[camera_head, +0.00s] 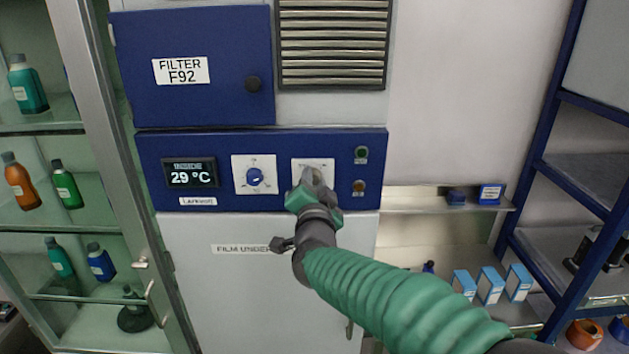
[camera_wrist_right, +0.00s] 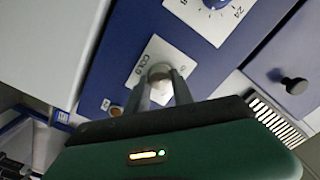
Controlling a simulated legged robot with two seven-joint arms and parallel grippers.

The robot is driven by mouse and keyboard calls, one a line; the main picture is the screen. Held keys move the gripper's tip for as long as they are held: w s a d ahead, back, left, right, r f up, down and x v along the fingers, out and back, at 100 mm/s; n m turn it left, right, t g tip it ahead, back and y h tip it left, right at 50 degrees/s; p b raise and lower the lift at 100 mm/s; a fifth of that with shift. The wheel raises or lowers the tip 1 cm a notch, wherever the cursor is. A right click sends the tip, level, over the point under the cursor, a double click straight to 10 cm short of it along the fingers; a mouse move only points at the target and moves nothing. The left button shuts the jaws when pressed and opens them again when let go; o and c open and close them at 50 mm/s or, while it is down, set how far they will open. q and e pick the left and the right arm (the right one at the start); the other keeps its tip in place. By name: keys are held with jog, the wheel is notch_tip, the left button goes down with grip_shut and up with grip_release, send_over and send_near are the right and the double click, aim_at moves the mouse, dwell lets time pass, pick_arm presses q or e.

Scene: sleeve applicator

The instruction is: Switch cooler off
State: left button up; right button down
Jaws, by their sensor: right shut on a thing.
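The cooler's blue control panel (camera_head: 222,172) shows "29 °C" on its display (camera_head: 191,175). A blue dial (camera_head: 254,177) sits on a white plate in the middle. My right gripper (camera_head: 313,181) is at the second white plate (camera_head: 326,165), to the right of the dial, and hides the knob there. In the right wrist view my right gripper (camera_wrist_right: 162,82) has its two fingers shut on a pale knob (camera_wrist_right: 160,72) on a plate lettered "COLD". The knob's setting is mostly hidden. My left gripper is not in view.
A green lamp (camera_head: 362,153) and an orange-brown lamp (camera_head: 359,187) sit at the panel's right end. A blue "FILTER F92" door (camera_head: 205,92) and a vent grille (camera_head: 333,45) are above. A glass cabinet with bottles stands left; shelves (camera_head: 435,199) with boxes are right.

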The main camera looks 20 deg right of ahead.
jog(key=shift+a+f, duration=0.15)
jog(key=shift+f, duration=0.35)
jog(key=c, duration=1.3)
grip_release()
jog(key=shift+o, duration=1)
jog(key=shift+r, duration=0.1)
jog(key=shift+w+r, duration=0.1)
jog(key=b+v, duration=0.4)
jog(key=v, duration=1.3)
jog(key=shift+w, duration=0.1)
